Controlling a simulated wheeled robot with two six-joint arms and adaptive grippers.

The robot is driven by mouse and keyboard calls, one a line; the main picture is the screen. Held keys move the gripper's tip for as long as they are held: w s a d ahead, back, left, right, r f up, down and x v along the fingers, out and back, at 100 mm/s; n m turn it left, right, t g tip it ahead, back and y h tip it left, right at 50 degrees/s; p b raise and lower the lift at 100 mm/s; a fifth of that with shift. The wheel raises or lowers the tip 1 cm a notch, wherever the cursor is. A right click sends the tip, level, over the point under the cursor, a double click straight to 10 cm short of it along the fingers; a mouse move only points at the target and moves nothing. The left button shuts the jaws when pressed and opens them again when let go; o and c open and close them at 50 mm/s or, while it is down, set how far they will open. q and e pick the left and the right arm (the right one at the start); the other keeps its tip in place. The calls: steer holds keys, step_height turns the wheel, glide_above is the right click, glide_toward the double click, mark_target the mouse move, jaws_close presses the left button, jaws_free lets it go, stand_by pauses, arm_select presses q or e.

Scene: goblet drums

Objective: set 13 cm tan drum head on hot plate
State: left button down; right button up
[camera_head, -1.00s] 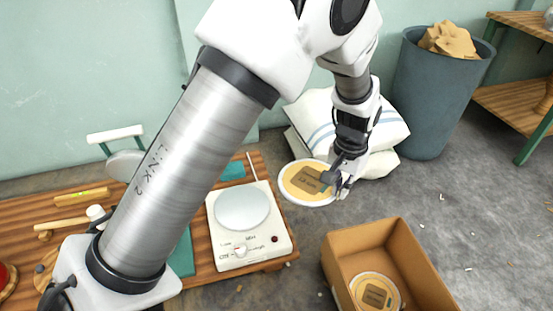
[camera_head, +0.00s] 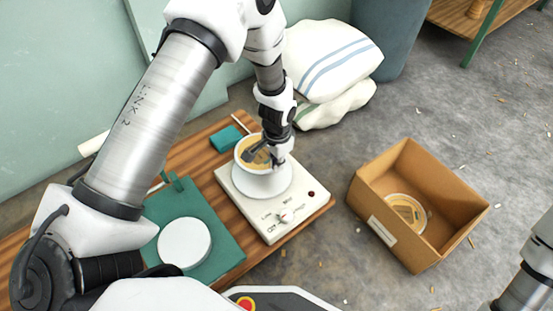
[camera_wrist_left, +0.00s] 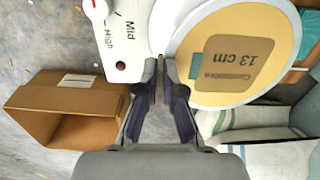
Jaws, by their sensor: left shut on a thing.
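The tan drum head (camera_head: 243,149) is a disc with a white rim; its label reads 13 cm in the wrist view (camera_wrist_left: 240,82). My left gripper (camera_head: 268,155) is shut on its rim, as the wrist view also shows (camera_wrist_left: 161,80). The drum head is over the round white top (camera_head: 263,186) of the hot plate (camera_head: 262,214), toward its far side. I cannot tell whether they touch. In the wrist view the hot plate (camera_wrist_left: 125,62) is partly hidden behind the drum head. My right gripper is out of view.
The hot plate stands on a wooden board (camera_head: 224,240). A green mat (camera_head: 222,262) with a white disc (camera_head: 184,243) lies to its left. A cardboard box (camera_head: 376,196) with another tan drum head (camera_head: 407,211) stands on the floor at right. White sacks (camera_head: 330,60) lie behind.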

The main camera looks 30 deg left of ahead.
arm_select(q)
steer(key=b, duration=0.6)
glide_above(278, 188)
step_height(278, 188, down, 6)
steer(key=shift+s+r, duration=0.1)
steer(key=shift+r, duration=0.1)
steer(key=shift+f, duration=1.7)
steer(key=shift+r+p, duration=0.1)
steer(key=shift+p, duration=0.4)
steer(key=shift+f, duration=0.3)
